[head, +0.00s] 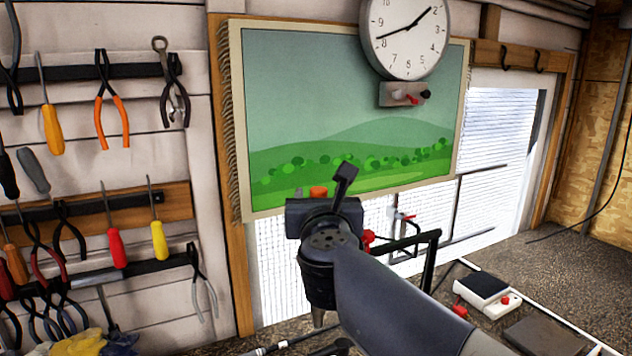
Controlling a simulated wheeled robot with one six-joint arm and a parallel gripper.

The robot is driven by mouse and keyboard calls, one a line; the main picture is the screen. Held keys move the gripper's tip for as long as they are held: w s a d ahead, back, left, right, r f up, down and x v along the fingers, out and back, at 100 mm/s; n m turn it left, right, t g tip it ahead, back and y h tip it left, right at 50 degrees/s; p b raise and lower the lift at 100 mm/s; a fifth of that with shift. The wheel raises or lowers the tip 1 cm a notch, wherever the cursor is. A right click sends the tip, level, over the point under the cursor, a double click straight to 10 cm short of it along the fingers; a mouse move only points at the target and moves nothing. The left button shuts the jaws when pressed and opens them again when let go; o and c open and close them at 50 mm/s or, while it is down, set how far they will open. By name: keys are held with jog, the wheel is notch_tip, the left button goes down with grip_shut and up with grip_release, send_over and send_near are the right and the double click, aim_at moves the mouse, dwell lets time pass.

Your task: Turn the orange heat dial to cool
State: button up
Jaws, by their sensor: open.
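A small orange piece (318,192) shows just above the dark body of my gripper, in front of the lower edge of the landscape picture. It looks like the heat dial, but its lower part is hidden and I cannot read its setting. My gripper (341,181) is in the middle of the head view, seen from behind. It is open, with one dark finger sticking up just right of the orange piece. The other finger is hidden by the wrist. I cannot tell whether the gripper touches the orange piece.
A wall clock (405,36) hangs above a small grey bracket (403,94) with red and black parts. Pliers and screwdrivers hang at left. A black frame (432,270) stands right of my wrist. A white box with a dark top (482,292) lies on the surface at lower right.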

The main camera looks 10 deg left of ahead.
jog(key=p+x, duration=0.1)
jog(key=x, duration=0.4)
jog(key=shift+w+a, duration=0.1)
jog(key=shift+w, duration=0.3)
jog(key=shift+c, duration=0.4)
jog(key=c, duration=0.9)
